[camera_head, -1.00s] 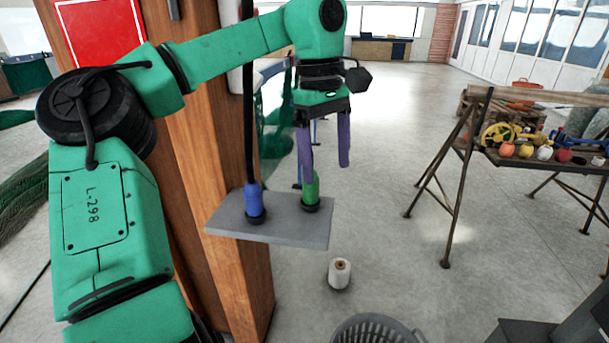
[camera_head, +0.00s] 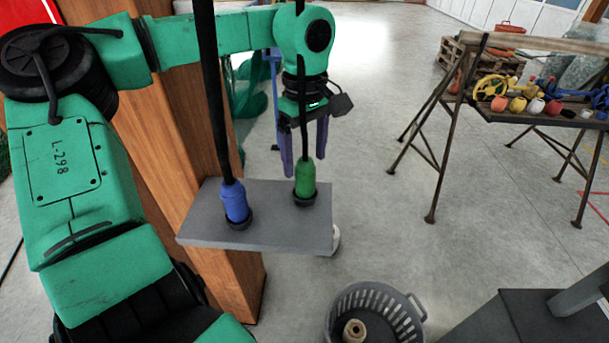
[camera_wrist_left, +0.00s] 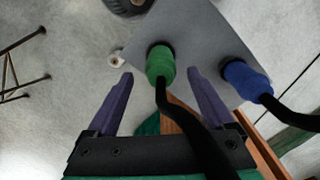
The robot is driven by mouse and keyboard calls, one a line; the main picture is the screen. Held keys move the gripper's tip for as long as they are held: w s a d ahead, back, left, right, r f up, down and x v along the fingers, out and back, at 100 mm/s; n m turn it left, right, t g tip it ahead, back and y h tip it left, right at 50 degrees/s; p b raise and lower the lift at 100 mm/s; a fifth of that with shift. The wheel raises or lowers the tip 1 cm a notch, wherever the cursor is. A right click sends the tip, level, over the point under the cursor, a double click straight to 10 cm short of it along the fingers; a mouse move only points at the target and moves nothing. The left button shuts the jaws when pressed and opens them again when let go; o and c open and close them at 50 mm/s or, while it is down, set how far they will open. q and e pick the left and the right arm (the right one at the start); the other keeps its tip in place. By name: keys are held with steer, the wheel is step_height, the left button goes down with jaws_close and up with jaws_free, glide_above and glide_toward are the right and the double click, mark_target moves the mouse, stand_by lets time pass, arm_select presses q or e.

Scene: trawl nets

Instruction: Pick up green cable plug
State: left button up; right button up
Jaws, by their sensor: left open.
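The green cable plug (camera_head: 305,180) stands upright in a dark socket on a grey shelf plate (camera_head: 275,229), with a black cable rising from its top. A blue plug (camera_head: 235,202) stands in the socket to its left. My left gripper (camera_head: 304,165) is open, its purple fingers behind the green plug in the head view. In the left wrist view the green plug (camera_wrist_left: 160,63) lies ahead of and between the open fingertips (camera_wrist_left: 162,75), apart from both. The blue plug (camera_wrist_left: 246,80) is to the right there. My right gripper is out of view.
A wooden post (camera_head: 225,281) carries the plate. The blue plug's black cable (camera_head: 211,90) hangs left of my gripper. A grey basket (camera_head: 375,312) with a spool stands on the floor below. A trestle table (camera_head: 530,113) with floats is at the right.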

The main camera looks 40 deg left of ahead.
mark_target(306, 172)
arm_select(q)
step_height(306, 172, down, 4)
steer(key=shift+s+d+f+p, duration=0.1)
steer(key=shift+p, duration=0.6)
steer(key=shift+f, duration=0.15)
jaws_close()
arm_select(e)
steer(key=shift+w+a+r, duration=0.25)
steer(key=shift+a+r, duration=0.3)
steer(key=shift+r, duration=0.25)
arm_select(q)
steer(key=shift+r, duration=0.35)
step_height(306, 172, up, 9)
steer(key=shift+r+b, duration=0.2)
steer(key=shift+b, duration=0.7)
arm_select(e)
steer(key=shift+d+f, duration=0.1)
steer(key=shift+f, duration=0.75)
